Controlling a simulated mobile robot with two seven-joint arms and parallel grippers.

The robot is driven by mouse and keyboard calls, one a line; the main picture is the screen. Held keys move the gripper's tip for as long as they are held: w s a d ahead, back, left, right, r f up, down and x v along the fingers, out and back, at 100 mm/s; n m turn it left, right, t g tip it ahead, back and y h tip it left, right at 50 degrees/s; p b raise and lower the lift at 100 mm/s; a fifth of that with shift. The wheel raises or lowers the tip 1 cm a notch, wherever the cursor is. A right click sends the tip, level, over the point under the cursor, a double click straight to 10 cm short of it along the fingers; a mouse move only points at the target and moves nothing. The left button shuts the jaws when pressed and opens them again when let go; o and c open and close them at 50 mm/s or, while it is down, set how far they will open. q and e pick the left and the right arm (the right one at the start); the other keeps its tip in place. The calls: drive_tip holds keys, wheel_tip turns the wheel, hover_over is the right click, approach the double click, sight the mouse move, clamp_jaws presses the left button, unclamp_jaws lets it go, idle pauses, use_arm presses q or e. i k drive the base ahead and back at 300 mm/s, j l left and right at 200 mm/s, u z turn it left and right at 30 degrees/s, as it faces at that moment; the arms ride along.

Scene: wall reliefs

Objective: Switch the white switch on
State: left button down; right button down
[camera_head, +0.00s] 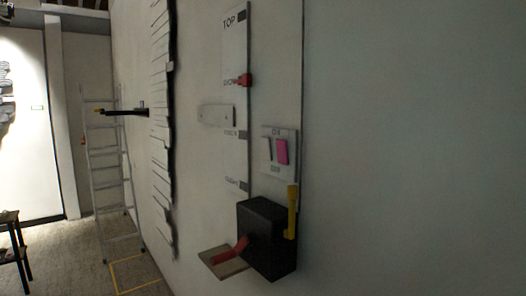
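A pale switch plate (290,134) is fixed to the wall right of the picture's middle, with small lettering above and below that is hard to read. On it sit a narrow white or light grey switch (267,150) on the left and a wider pink switch (282,151) on the right. The white switch is seen at a steep angle, and I cannot tell which way it is set. Neither of my grippers shows in the head view.
A tall labelled panel (235,50) has a red slider knob (243,80). A ladder (108,170) stands far left. Wall at right is bare.

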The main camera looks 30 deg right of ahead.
sight(265, 142)
drive_tip(key=k+l, duration=0.1)
drive_tip(key=k, duration=0.6)
drive_tip(key=z, duration=2.1)
